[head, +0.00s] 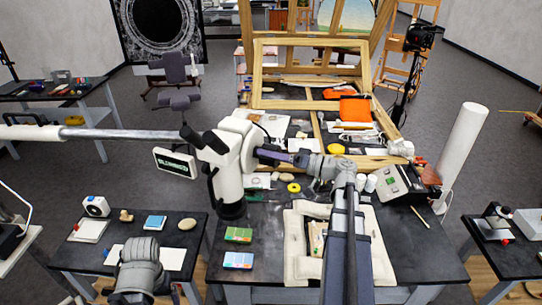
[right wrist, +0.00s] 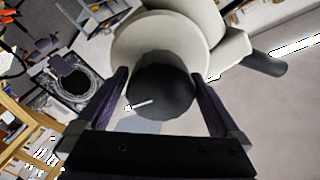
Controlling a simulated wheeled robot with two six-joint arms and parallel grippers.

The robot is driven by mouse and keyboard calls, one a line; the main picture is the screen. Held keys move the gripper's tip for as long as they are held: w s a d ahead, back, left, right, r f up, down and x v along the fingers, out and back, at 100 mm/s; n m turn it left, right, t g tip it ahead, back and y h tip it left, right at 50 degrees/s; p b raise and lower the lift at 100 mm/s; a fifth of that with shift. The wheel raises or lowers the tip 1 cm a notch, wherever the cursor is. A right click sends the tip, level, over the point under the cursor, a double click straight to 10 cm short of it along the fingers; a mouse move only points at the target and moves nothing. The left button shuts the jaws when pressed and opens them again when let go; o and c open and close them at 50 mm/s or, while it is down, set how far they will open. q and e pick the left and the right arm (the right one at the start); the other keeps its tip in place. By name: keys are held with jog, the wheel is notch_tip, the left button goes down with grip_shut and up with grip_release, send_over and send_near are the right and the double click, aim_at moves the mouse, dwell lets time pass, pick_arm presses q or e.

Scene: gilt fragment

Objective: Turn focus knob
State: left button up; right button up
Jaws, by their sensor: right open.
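The white microscope (head: 228,160) hangs on a grey horizontal boom (head: 120,133) over the table. Its round black focus knob (right wrist: 160,92) faces the camera in the right wrist view, with a thin white mark on its face and a cream housing (right wrist: 160,50) behind. My right gripper (head: 262,155) reaches the microscope's right side. In the right wrist view my right gripper (right wrist: 160,76) is open, with one purple finger on each side of the knob. I cannot tell whether either finger touches it. In the head view the gripper largely hides the knob.
The dark table (head: 265,270) holds small boxes (head: 238,235), a pale padded tray (head: 298,265) and a grey device (head: 393,182). A wooden easel frame (head: 252,75) stands behind. A white roll (head: 465,150) stands at the right.

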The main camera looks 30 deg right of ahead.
jog(key=c, duration=1.2)
jog(key=shift+o, duration=0.2)
jog(key=shift+m, duration=2.9)
jog(key=o, duration=1.2)
jog(key=shift+c, duration=0.2)
